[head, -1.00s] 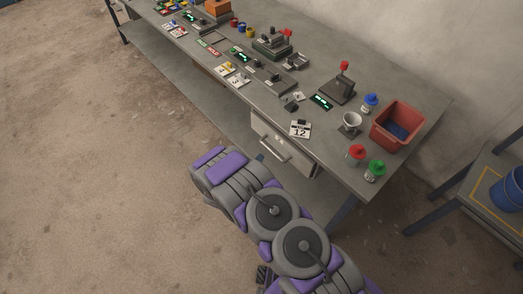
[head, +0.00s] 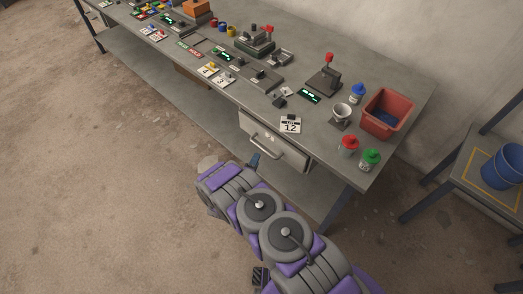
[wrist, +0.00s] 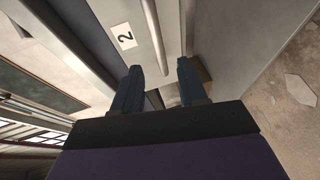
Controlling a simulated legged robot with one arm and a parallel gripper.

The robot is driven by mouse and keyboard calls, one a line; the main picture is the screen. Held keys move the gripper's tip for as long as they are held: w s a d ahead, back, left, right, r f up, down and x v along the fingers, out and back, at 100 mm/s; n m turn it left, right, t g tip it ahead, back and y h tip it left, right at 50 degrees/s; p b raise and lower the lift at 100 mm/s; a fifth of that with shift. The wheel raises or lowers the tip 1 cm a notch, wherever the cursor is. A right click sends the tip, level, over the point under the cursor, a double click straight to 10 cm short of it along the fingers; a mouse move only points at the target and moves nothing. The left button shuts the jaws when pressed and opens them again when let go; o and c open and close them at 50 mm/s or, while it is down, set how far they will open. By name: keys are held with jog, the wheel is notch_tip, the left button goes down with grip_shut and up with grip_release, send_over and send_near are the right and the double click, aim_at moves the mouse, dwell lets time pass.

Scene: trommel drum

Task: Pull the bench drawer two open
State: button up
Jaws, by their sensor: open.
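The bench drawer two (head: 272,138) is a pale grey drawer front under the bench top near its right end, with a bar handle. In the wrist view its front (wrist: 118,14) carries a label (wrist: 123,36) reading 2, and the long handle (wrist: 154,32) runs beside the label. My gripper (wrist: 158,76) is open and empty, its two dark blue fingers pointing towards the drawer. The handle's near end lies between the fingers in the picture; I cannot tell whether they touch it. In the head view the gripper tip (head: 254,160) shows just below left of the handle.
The bench top (head: 215,90) holds several controls, a red bin (head: 388,113), red (head: 348,145), green (head: 370,160) and blue (head: 357,94) capped bottles and a funnel cup. A lower shelf (head: 150,73) runs beneath. A side table with a blue bucket (head: 505,167) stands right. Floor at left is clear.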

aim_at(262, 149)
jog(key=b+x, duration=0.2)
jog(key=x, duration=0.7)
grip_shut()
dwell(0.5)
